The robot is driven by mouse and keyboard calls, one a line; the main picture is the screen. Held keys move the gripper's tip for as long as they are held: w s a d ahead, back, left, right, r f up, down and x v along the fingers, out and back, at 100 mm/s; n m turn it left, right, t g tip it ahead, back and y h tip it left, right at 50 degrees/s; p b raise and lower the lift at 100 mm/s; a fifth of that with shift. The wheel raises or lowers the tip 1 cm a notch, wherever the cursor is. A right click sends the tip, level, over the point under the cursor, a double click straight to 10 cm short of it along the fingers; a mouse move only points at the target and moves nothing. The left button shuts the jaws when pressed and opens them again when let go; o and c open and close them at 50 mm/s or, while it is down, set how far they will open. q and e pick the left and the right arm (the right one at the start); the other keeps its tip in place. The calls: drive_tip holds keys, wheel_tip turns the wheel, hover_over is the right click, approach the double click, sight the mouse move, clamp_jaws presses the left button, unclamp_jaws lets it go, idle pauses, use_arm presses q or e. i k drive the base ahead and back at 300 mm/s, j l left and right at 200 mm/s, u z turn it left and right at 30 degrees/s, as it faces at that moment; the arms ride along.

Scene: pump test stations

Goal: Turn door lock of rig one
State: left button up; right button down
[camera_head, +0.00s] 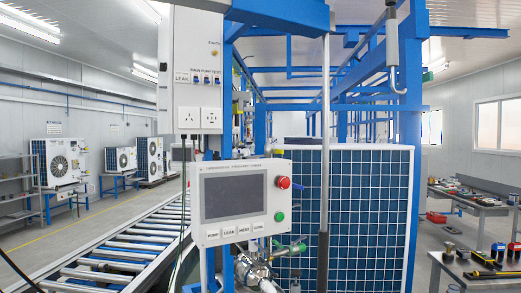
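A test rig with a blue frame (414,75) stands close in front of me; I cannot read a rig number on it. I cannot make out a door lock. The rig carries a white control panel (242,201) with a dark screen, a red button (283,182), a green button (280,217) and several labelled keys. A white box (197,85) with switches and sockets is above it. A blue panel with white grid lines (372,215) fills the lower right of the rig. Neither of my grippers is in view.
A roller conveyor (130,246) runs along the left. A vertical rod (325,130) crosses the grid panel. A grey part with a hook (393,48) hangs at the upper right. Benches with tools (478,271) stand at right, and white fan units (60,162) at left.

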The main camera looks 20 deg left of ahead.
sight(163, 66)
drive_tip(key=i+j, duration=0.15)
drive_tip(key=j, duration=0.25)
drive_tip(key=i+j, duration=0.15)
drive_tip(key=j, duration=0.3)
drive_tip(key=i+j, duration=0.1)
drive_tip(key=j, duration=0.3)
drive_tip(key=i+j, duration=0.15)
drive_tip(key=j, duration=0.25)
drive_tip(key=i+j, duration=0.15)
drive_tip(key=j, duration=0.25)
